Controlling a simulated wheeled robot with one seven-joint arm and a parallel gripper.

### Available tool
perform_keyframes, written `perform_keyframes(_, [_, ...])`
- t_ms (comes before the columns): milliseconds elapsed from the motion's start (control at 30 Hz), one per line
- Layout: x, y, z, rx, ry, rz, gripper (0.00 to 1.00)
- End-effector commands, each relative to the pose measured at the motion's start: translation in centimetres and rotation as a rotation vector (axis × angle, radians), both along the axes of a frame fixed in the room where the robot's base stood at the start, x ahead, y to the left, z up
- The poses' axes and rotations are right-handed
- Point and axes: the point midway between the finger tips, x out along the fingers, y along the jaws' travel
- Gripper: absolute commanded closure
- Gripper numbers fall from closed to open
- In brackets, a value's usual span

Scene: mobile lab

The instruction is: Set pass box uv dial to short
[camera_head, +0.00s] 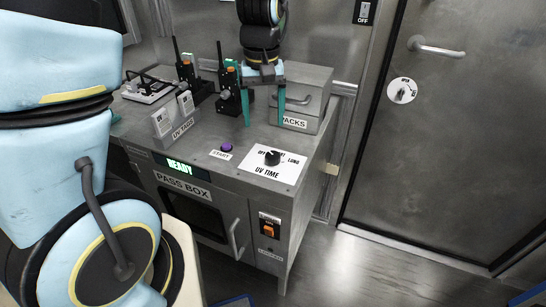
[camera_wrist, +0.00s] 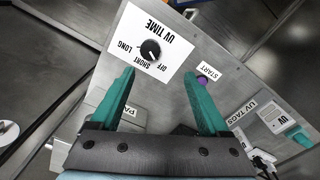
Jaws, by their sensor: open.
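The UV time dial (camera_head: 272,157) is a black round knob on a white plate (camera_head: 262,171) on top of the pass box (camera_head: 196,200). It also shows in the wrist view (camera_wrist: 150,50), where the OFF, SHORT and LONG labels are upside down. Its light mark appears to point toward OFF. My gripper (camera_head: 264,123) has two teal fingers, spread apart with nothing between them. It hangs over the box top, behind the dial in the head view. In the wrist view the dial lies beyond the fingertips (camera_wrist: 160,73), apart from them.
A purple START button (camera_head: 227,147) sits left of the dial. A PACKS box (camera_head: 301,98) stands close behind and right of my gripper. Radios (camera_head: 230,90) and a UV TAGS holder (camera_head: 174,119) stand to the left. The green display (camera_head: 181,168) reads READY.

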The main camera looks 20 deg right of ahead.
Motion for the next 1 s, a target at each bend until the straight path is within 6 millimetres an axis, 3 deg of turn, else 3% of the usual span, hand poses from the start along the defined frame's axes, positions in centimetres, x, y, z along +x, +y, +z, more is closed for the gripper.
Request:
perform_keyframes(33, [-0.4, -1.0, -0.6, 0.004, 0.002, -0.009, 0.21])
perform_keyframes(167, [-0.8, -1.8, -1.0, 0.009, 0.007, -0.014, 0.21])
perform_keyframes(333, [-0.9, -1.8, -2.7, 0.011, 0.009, -0.013, 0.21])
perform_keyframes(700, [-0.9, -1.7, -9.3, 0.011, 0.009, -0.013, 0.21])
perform_keyframes(1000, [-0.8, -1.8, -11.4, 0.008, 0.007, -0.013, 0.21])
